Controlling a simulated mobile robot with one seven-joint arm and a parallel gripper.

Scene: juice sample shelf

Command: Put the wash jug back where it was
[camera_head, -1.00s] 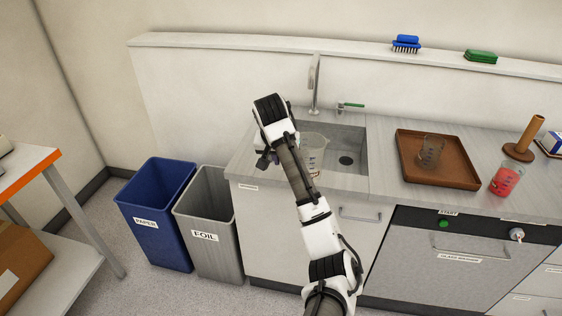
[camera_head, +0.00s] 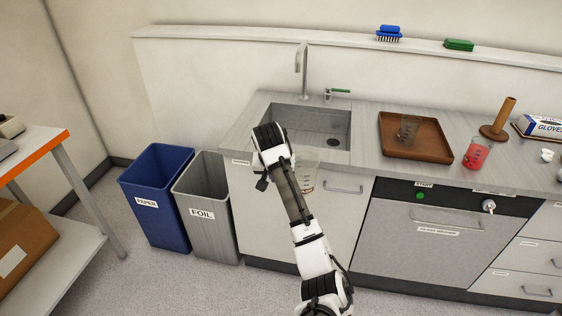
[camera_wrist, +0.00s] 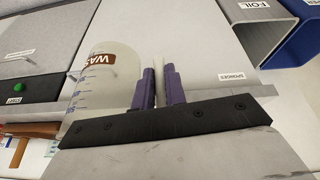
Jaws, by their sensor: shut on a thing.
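The wash jug (camera_wrist: 102,85) is a clear beaker-like vessel with blue graduation marks and a brown label starting "WAS". In the wrist view it is beside the purple fingers of my gripper (camera_wrist: 160,80), which are shut on a pale strip, seemingly its handle. In the head view the jug (camera_head: 307,169) shows partly behind my arm, in front of the sink's front edge and cabinet. My fingertips are hidden there. The sink (camera_head: 318,141) is open and looks empty.
A brown tray (camera_head: 448,155) with a clear beaker (camera_head: 408,129) stands right of the sink. Paper (camera_head: 150,225) and foil (camera_head: 205,230) bins stand at the left. Brushes lie on the ledge (camera_head: 220,36).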

